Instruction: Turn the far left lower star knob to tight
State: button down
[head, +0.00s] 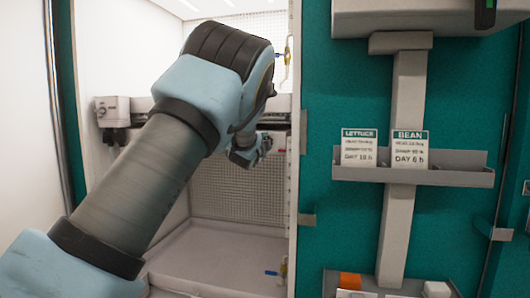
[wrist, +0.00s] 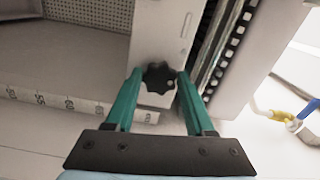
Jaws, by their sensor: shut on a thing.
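A black star knob (wrist: 158,77) sits on a pale bracket (wrist: 160,35) in the wrist view. My gripper (wrist: 160,76) has its two green fingers on either side of the knob, shut on it. In the head view my arm reaches into the white chamber, and the wrist end (head: 246,152) is by the right part of the back. The arm hides the knob there and most of the gripper. The angle of the knob and how tight it is cannot be told.
A slotted rail (wrist: 222,40) runs beside the bracket, and a numbered scale strip (wrist: 70,103) lies left of it. A yellow and blue valve (wrist: 290,118) is at right. In the head view, a white block (head: 112,110) with dark knobs is on the chamber's left. A card shelf (head: 440,178) hangs on the teal wall.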

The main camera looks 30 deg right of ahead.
jog(key=shift+f+m+b, duration=0.1)
jog(key=shift+m+b, duration=0.4)
jog(key=shift+m, duration=0.2)
jog(key=shift+c, duration=1.3)
grip_release()
jog(key=b+v, duration=0.2)
jog(key=v, duration=0.8)
jog(key=shift+s+a, duration=0.25)
jog(key=shift+s, duration=0.1)
